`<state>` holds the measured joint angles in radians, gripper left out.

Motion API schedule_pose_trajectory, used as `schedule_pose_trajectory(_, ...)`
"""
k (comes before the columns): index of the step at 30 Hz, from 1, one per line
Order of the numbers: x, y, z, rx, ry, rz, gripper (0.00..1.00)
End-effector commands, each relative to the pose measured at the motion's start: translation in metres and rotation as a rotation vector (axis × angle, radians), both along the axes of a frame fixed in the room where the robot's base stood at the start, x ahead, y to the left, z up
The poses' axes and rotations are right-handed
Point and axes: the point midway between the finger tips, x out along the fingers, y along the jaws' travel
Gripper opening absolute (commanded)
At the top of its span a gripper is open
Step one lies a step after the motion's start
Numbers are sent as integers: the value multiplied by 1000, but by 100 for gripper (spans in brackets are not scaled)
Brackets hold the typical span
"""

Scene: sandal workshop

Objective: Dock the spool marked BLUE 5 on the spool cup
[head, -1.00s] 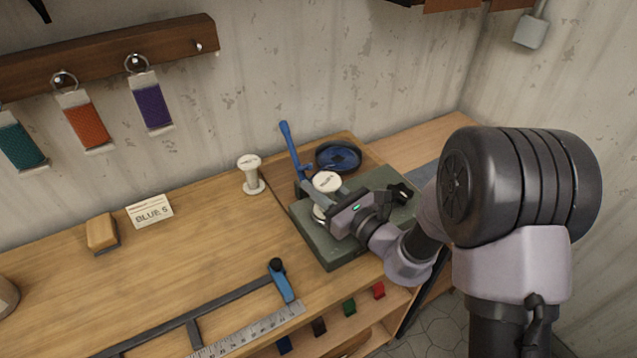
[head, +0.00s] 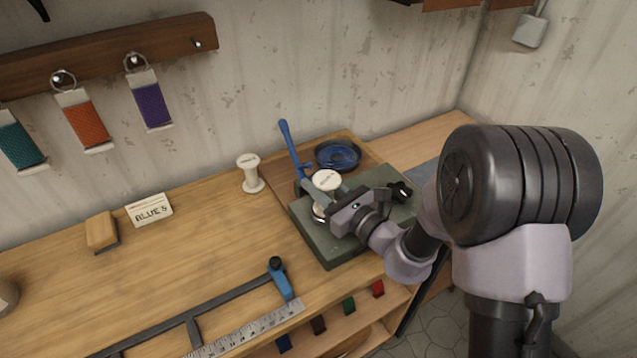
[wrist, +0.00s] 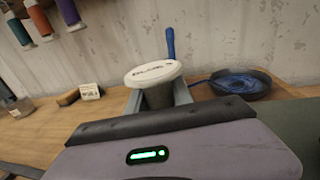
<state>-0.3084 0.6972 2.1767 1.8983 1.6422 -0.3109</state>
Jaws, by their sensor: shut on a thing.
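A white spool (head: 326,180) stands upright between the fingers of my gripper (head: 329,197), over the green mat. In the wrist view its round top (wrist: 153,73) carries dark lettering that looks like BLUE 5, though it is blurred. My gripper is shut on this spool's core, below the top flange. The spool's lower end is partly hidden by the fingers, and I cannot tell whether it touches anything beneath. I cannot make out the spool cup clearly. A second white spool (head: 250,174) stands upright on the bench to the left, its lettering too small to read.
A card reading BLUE 5 (head: 150,210) and a tan block (head: 102,231) are on the bench at left. A blue-handled tool (head: 291,148) and a dark dish with blue coil (head: 338,155) are behind the green mat (head: 333,250). A ruler (head: 250,328) lies in front.

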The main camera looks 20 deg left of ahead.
Motion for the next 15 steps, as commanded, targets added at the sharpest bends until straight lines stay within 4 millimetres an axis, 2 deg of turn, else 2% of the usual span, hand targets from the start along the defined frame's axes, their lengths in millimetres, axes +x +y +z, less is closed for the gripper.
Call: schedule_pose_trajectory(15,0,0,-8,0,0,0,0)
